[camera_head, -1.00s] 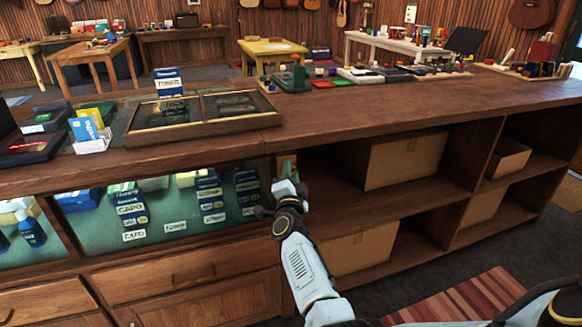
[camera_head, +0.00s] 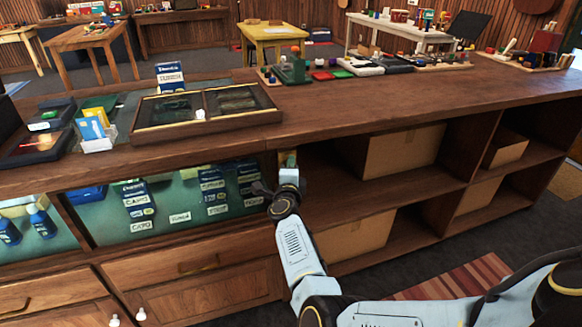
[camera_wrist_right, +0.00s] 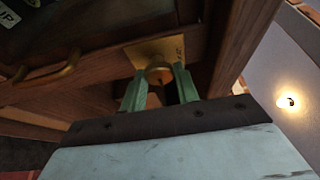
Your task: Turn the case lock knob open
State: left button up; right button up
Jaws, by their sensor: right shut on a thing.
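The brass lock plate (camera_wrist_right: 152,50) with the round brass case lock knob (camera_wrist_right: 158,74) shows in the wrist view. My right gripper (camera_wrist_right: 158,92) has its two green fingers on either side of the knob, shut on it. In the head view my right gripper (camera_head: 288,163) is at the wooden post on the right end of the glass-fronted display case (camera_head: 165,222). There the gripper and wrist hide the knob, and its turn angle cannot be read. My left gripper is not in view.
The counter top (camera_head: 340,118) runs above the case and carries a framed display tray (camera_head: 205,132). Open shelves with a cardboard box (camera_head: 405,150) lie right of the post. Wooden drawers (camera_head: 200,258) are below the case. A striped rug (camera_head: 455,278) lies on the floor.

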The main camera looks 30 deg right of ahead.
dwell(0.3)
jog(key=o, duration=0.9)
jog(key=shift+o, duration=0.2)
pick_arm(q)
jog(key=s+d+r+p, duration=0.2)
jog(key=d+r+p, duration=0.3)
jog(key=p, duration=0.1)
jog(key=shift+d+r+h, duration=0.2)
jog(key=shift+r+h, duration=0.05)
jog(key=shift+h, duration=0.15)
pick_arm(e)
jog(key=v, duration=1.3)
jog(key=shift+s, duration=0.2)
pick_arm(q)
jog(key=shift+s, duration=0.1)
pick_arm(e)
jog(key=shift+a, duration=0.15)
